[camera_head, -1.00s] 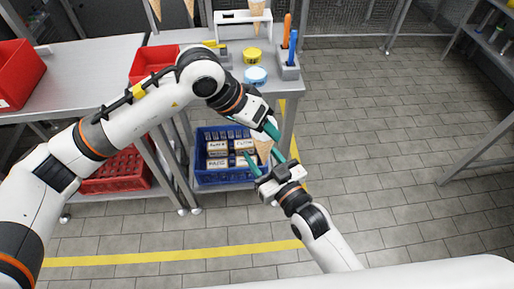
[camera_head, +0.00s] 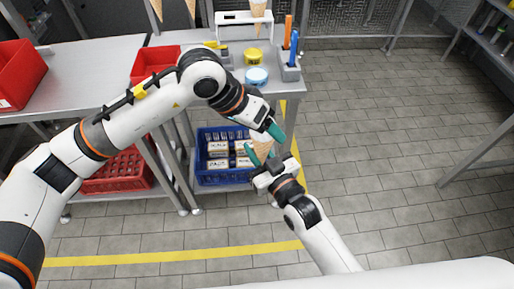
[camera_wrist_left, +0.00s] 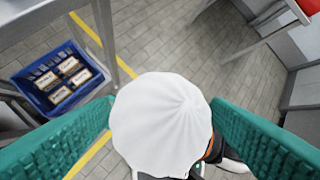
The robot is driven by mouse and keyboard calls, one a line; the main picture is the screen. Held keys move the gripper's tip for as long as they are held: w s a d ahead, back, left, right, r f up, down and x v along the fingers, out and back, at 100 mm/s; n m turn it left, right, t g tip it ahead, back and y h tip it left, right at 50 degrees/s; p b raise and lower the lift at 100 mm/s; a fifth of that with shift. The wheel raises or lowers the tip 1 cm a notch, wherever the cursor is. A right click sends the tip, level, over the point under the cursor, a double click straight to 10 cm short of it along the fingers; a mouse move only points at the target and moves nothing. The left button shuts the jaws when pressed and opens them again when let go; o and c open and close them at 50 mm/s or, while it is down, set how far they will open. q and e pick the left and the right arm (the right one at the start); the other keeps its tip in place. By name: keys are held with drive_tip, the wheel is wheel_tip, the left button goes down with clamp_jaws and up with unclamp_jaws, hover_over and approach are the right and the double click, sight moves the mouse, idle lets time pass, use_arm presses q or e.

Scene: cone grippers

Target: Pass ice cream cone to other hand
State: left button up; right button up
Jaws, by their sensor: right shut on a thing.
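The ice cream cone (camera_head: 263,148) is upright, with its brown wafer between the teal fingers of my right gripper (camera_head: 264,157), which is shut on it. My left gripper (camera_head: 268,132) is just above, around the ice cream top. In the left wrist view the white ice cream top (camera_wrist_left: 162,122) fills the space between its two spread teal fingers. The left gripper looks open; whether either finger still brushes the ice cream cannot be told. The wafer is hidden below the top in that view.
A blue crate of boxes (camera_head: 198,176) stands low behind the grippers and also shows in the left wrist view (camera_wrist_left: 45,110). The metal table (camera_head: 100,62) carries red bins (camera_head: 18,75), a cone rack (camera_head: 230,17), and yellow and blue lids. The floor to the right is clear.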

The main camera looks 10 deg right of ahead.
use_arm(q)
drive_tip(key=shift+o, duration=0.7)
